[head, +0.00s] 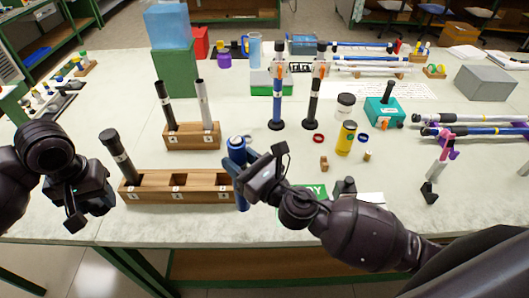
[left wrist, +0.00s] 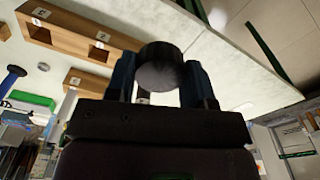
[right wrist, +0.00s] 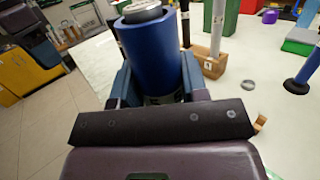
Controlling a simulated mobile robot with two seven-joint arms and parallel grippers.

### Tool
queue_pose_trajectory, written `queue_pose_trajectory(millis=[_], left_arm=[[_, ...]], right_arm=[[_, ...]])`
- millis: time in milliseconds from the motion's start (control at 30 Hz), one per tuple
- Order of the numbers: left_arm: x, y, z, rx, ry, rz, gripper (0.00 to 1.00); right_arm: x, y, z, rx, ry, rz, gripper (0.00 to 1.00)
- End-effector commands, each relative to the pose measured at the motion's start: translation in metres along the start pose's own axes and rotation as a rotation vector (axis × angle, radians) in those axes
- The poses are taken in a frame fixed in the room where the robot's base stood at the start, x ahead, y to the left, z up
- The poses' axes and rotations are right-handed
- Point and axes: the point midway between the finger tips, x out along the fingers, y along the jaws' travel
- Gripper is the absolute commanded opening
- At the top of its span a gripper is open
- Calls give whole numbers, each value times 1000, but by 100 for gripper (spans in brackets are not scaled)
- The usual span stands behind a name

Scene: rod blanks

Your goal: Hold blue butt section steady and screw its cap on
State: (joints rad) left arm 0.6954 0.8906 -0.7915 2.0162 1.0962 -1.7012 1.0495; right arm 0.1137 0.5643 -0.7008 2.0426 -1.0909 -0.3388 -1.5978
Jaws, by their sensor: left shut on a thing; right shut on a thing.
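The blue butt section (head: 237,147) is a thick blue tube standing about upright at the right end of the front wooden rack. My right gripper (head: 243,172) is shut around it. The right wrist view shows the tube (right wrist: 160,55) between the fingers, with a grey ring-like open end up. My left gripper (head: 75,208) is off to the left of the rack, well apart from the blue tube. The left wrist view shows its fingers shut on a short dark round piece, looking like the cap (left wrist: 160,72). In the head view the gripper mostly hides this piece.
The front wooden rack (head: 185,197) holds a black rod (head: 118,155) in its left slot. A second rack (head: 205,142) behind holds a dark and a silver rod. Two rods on round stands, a yellow bottle (head: 346,139) and a teal box (head: 383,112) stand right of them.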

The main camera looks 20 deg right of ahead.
Motion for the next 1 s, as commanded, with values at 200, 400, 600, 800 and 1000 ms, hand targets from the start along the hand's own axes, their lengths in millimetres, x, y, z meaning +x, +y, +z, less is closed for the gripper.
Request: queue_pose_trajectory(millis=[200, 400, 600, 800, 1000], left_arm=[[0, 0, 0, 0, 0, 0, 23], [0, 0, 0, 0, 0, 0, 23], [0, 0, 0, 0, 0, 0, 23], [-3, 7, -3, 11, 0, 1, 23], [-22, 45, -16, 73, -3, 4, 23]], right_arm=[[17, 27, 0, 21, -1, 141, 0], [21, 34, 0, 27, -1, 180, 0], [21, 34, 0, 27, -1, 180, 0], [21, 34, 0, 27, 0, 179, 0], [21, 34, 0, 27, -1, 178, 0]])
